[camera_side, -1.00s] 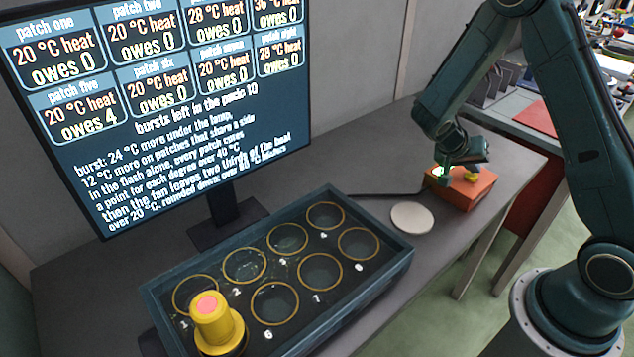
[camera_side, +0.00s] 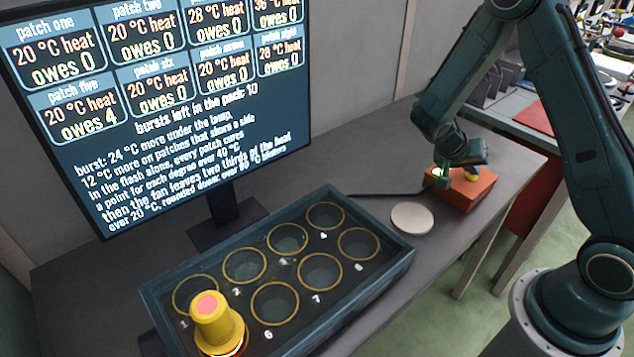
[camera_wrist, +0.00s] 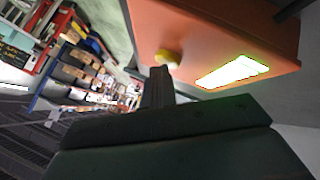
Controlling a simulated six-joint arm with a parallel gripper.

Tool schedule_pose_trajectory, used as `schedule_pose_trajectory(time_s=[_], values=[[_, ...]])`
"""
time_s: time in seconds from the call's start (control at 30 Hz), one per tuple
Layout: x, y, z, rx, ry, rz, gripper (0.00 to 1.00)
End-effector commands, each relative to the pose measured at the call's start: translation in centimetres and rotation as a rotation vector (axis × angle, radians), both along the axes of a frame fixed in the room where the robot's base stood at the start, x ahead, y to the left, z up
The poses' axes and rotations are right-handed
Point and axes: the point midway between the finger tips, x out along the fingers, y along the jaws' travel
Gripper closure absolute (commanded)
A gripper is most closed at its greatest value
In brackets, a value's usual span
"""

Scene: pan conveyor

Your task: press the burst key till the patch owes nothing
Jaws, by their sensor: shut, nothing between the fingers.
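The orange key box (camera_side: 480,190) stands at the bench's right end, with a yellow round key (camera_side: 471,178) and a lit panel (camera_side: 437,172) on top. My gripper (camera_side: 468,166) is shut and empty, its tip down at the key. In the wrist view the fingertips (camera_wrist: 160,72) meet the key (camera_wrist: 168,58), apparently touching it. The screen (camera_side: 170,120) reads patch five at 20 °C, owes 4; the other patches owe 0. It shows 10 bursts left. The yellow lamp (camera_side: 215,325) with a pink top stands over the front-left ring, with an orange glow at its base.
A dark tray (camera_side: 375,285) of numbered rings lies in front of the screen. A white disc (camera_side: 412,218) lies on the bench between tray and key box. A cable runs behind the disc to the box. The bench around the disc is clear.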

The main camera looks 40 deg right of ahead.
Motion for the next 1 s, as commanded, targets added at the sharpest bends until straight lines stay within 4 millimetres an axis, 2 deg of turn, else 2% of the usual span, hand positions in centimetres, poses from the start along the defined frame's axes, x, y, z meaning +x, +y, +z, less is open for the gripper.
schedule_pose_trajectory(time_s=[0.6,1.0], values=[[0.0,0.0,1.6,0.002,0.0,0.001,1.0],[0.0,0.0,1.8,0.001,0.001,0.0,1.0]])
